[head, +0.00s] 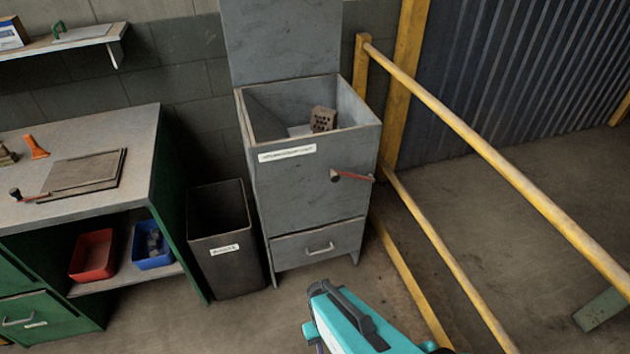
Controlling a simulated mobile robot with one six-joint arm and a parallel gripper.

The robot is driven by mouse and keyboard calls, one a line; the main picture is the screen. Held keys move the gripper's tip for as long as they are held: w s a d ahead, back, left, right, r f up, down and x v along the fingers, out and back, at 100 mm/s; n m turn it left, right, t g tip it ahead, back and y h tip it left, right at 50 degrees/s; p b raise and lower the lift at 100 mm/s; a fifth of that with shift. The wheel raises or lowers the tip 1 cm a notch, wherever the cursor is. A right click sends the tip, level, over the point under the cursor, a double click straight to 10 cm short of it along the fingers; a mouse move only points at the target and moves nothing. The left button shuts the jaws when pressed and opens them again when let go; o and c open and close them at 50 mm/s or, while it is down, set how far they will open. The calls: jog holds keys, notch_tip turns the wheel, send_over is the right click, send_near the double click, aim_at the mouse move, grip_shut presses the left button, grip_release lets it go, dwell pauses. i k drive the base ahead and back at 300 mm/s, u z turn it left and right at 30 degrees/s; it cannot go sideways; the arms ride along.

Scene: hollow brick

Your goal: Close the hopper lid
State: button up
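The grey hopper (311,195) stands against the back wall in the middle of the head view. Its lid (280,38) is open and stands upright along the back edge; its top runs out of the picture. A hollow brick (323,119) with holes shows inside the open top. A lever with a red handle (355,177) is on the front, above a drawer (318,242) that is shut. My teal arm shows at the bottom centre, in front of the hopper and apart from it. My gripper cannot be made out.
A dark bin (222,240) stands close to the hopper's left side. Further left is a green workbench (104,130) with a board (85,172) on top. Yellow railings (480,145) run along the right side. The floor in front of the hopper is bare.

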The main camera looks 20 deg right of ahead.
aim_at(266, 41)
jog(key=u, duration=0.15)
jog(key=i, duration=0.95)
jog(key=z, duration=0.05)
